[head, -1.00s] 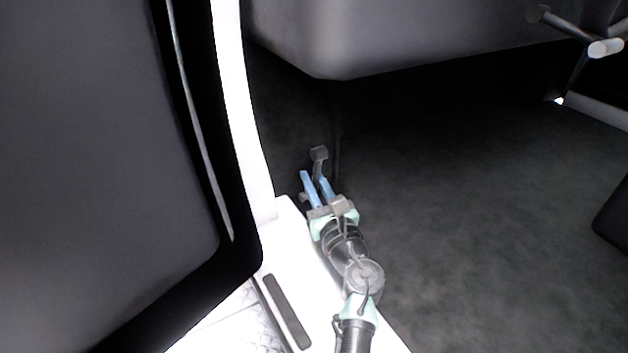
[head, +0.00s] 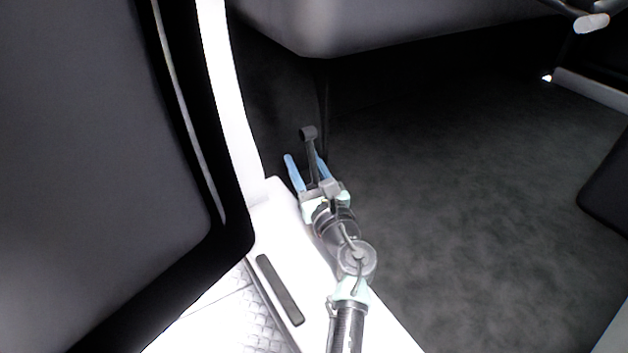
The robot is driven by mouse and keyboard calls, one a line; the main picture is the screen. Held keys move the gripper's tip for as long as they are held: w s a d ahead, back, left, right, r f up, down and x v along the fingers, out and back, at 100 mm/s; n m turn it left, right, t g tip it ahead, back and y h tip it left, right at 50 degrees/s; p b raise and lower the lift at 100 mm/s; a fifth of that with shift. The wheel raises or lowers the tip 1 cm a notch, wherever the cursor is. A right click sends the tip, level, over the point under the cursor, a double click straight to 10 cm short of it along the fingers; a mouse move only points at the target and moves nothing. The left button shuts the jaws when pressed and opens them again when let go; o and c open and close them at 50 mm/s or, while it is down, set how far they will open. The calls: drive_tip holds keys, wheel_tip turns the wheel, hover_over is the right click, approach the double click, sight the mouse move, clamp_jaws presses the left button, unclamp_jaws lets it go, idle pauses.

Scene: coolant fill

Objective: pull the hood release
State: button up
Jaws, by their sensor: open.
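A dark lever with a squared head (head: 308,132), which appears to be the hood release, stands low in the footwell by the door sill in the head view. My gripper (head: 304,162) has two blue fingers, spread apart and open. The lever's thin stem runs between the fingers in the picture, with its head beyond the fingertips. I cannot tell whether either finger touches the stem. The lever's lower end is hidden by my gripper.
The open door (head: 90,170) fills the left side. The white sill (head: 285,255) lies under my arm. The dark dashboard underside (head: 350,30) hangs above. Dark carpet (head: 460,210) to the right is clear. A pale-tipped stalk (head: 591,23) is at the upper right.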

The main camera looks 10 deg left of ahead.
drive_tip(key=p+v, duration=0.5)
drive_tip(key=v, duration=0.7)
drive_tip(key=shift+r, duration=0.1)
